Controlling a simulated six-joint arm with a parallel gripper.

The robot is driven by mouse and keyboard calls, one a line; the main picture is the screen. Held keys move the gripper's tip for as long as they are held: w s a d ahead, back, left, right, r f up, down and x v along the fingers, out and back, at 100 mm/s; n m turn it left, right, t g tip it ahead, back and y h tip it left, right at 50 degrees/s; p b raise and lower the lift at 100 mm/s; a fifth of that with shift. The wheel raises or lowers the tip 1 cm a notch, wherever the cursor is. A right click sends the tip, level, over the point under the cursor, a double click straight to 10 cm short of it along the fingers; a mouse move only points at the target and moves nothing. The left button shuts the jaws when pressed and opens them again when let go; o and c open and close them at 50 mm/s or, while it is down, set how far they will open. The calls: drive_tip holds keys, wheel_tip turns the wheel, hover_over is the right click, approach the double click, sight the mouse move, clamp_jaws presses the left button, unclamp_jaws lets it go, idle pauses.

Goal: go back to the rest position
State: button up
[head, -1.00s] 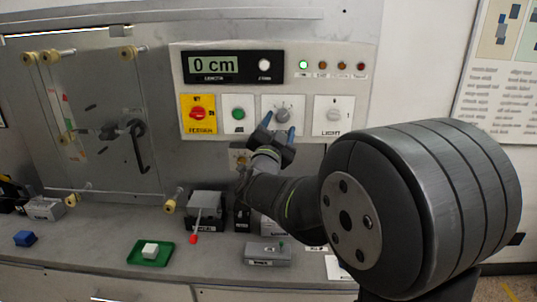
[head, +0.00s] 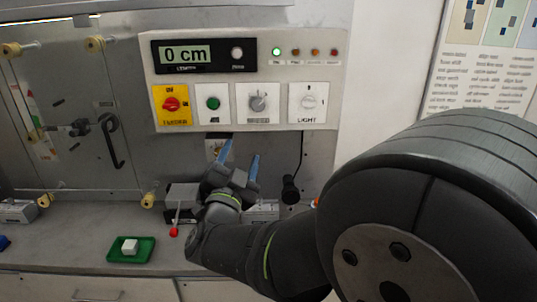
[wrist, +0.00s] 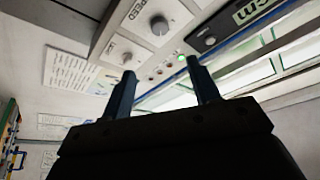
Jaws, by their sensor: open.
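The fingertips are below the row of switches. My forearm hides part of the counter at the lower right.
A grey box with a red-tipped lever (head: 175,231) stands just left of my gripper. A dark handset (head: 290,188) hangs on a cord at right. The counter front left is mostly clear.

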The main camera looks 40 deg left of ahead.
sight(258, 106)
idle(0.4)
drive_tip(key=x, duration=1.7)
drive_tip(key=shift+w+a+r, duration=0.1)
drive_tip(key=shift+w+r, duration=0.05)
drive_tip(key=shift+w, duration=0.05)
drive_tip(key=shift+s, duration=0.1)
drive_tip(key=shift+w, duration=0.25)
drive_tip(key=n+y, duration=0.1)
drive_tip(key=n, duration=0.2)
drive_tip(key=shift+s+y, duration=0.1)
drive_tip(key=shift+y, duration=0.2)
drive_tip(key=n+g+y, duration=0.1)
drive_tip(key=n, duration=0.2)
drive_tip(key=n+g+y, duration=0.1)
drive_tip(key=n, duration=0.2)
drive_tip(key=n+g+y, duration=0.1)
drive_tip(key=n, duration=0.2)
drive_tip(key=shift+d+n+y, duration=0.2)
drive_tip(key=shift+n+y, duration=0.1)
drive_tip(key=shift+d+f+n+g+y, duration=0.2)
drive_tip(key=shift+n+g+y, duration=0.1)
drive_tip(key=shift+n+g, duration=0.2)
drive_tip(key=shift+v, duration=2.4)
